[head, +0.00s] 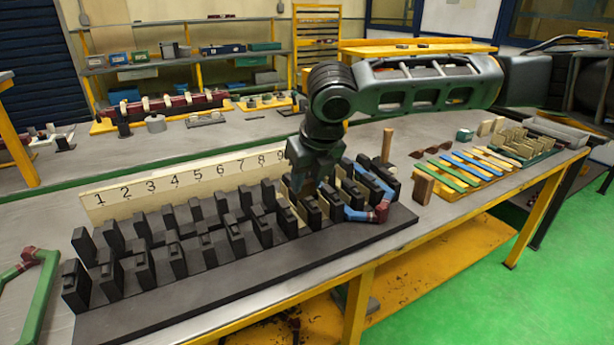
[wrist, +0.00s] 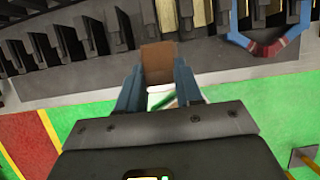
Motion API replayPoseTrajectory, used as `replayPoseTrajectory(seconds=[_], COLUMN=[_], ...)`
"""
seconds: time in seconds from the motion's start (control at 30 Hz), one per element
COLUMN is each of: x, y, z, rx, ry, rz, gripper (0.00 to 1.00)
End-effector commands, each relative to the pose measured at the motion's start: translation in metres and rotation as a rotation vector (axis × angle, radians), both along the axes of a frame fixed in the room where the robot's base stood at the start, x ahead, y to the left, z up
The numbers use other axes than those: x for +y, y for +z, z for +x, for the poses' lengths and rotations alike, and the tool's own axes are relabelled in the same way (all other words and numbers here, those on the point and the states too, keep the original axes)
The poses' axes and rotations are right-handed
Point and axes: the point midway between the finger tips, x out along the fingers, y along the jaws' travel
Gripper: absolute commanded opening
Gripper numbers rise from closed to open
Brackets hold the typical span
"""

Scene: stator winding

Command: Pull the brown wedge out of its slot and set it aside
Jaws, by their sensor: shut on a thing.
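My gripper (head: 302,186) points down over the right part of the dark slotted stator block (head: 225,285), near the numbers 8 and 9. In the wrist view my gripper (wrist: 158,78) has its two blue-grey fingers on either side of the brown wedge (wrist: 157,60), shut on it. The wedge's flat brown face shows between the fingertips. In the head view the wedge is hidden by the gripper and the dark teeth. I cannot tell whether its lower end is in a slot or clear of it.
A blue coil with red-wrapped ends (head: 381,212) sits in the slots to the right. A number board (head: 150,190) stands behind the block. Wooden blocks (head: 423,189) and coloured strips (head: 446,175) lie to the right. A green coil (head: 42,290) is at the left edge.

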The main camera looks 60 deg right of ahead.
Motion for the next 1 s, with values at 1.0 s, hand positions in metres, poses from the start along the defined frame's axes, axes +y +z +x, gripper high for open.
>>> replayPoseTrajectory(seconds=[1.0], x=[0.000], y=[-0.048], z=[0.000], rx=[0.001], ry=[0.000], rz=[0.000], gripper=[0.05])
